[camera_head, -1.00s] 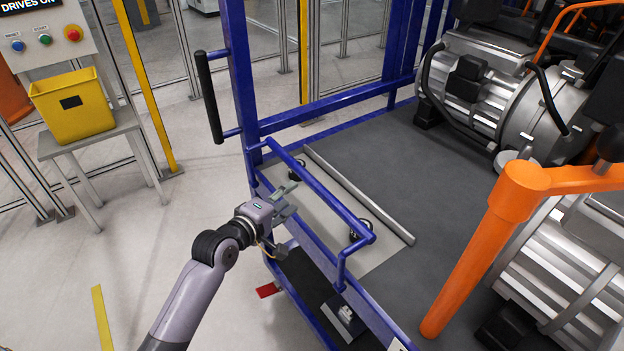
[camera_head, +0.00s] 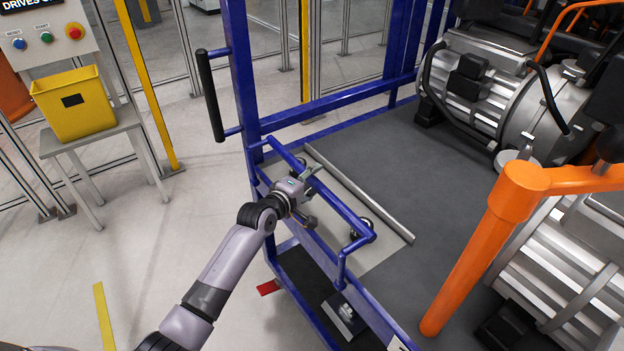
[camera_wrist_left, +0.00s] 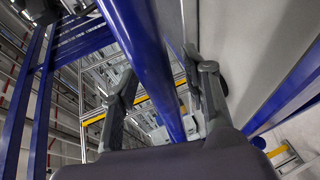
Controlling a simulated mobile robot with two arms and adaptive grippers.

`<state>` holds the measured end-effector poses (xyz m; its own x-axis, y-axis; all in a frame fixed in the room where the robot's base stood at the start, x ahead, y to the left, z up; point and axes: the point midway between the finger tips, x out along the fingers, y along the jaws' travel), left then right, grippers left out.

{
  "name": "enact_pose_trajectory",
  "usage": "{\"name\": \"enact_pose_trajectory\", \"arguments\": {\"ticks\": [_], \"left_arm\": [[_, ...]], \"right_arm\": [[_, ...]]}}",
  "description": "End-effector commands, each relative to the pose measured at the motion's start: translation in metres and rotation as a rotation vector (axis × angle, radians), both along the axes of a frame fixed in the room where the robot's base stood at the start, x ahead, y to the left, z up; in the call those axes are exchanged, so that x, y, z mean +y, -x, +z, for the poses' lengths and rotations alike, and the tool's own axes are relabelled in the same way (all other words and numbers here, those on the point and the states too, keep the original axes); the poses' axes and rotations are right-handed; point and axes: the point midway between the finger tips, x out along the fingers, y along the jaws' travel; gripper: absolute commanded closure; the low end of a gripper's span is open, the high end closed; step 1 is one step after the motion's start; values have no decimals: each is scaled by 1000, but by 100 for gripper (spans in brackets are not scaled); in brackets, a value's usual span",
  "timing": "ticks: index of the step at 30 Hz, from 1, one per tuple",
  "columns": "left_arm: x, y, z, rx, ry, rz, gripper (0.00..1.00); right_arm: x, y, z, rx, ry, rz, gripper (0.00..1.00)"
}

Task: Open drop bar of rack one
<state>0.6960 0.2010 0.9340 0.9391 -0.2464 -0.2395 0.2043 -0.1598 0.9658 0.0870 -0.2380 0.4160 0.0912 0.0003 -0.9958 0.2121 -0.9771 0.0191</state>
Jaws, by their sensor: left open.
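The blue drop bar (camera_head: 338,208) runs along the near edge of the blue rack (camera_head: 243,75), raised above its deck. My left gripper (camera_head: 311,180) is at the bar's middle-left part. In the left wrist view the blue bar (camera_wrist_left: 143,50) passes between the two open fingers of my left gripper (camera_wrist_left: 163,85). The fingers stand on either side of the bar; whether either touches it I cannot tell. My right gripper is not in view.
Grey motors (camera_head: 500,90) stand on the rack's dark deck (camera_head: 400,165). An orange post with an arm (camera_head: 480,250) stands at the right. A yellow bin (camera_head: 73,105) sits on a stand at the left. The floor (camera_head: 150,235) left of the rack is clear.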

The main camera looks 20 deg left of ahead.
Motion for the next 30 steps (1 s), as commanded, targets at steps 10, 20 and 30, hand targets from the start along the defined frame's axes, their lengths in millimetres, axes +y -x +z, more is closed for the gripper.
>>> {"name": "enact_pose_trajectory", "arguments": {"ticks": [10, 20, 30], "left_arm": [[0, 0, 0, 0, 1, 0, 78], [0, 0, 0, 1, 0, 0, 100], [0, 1, -1, 1, 0, 0, 100]], "right_arm": [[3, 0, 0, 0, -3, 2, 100], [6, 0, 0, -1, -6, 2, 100], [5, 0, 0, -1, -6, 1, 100]]}}
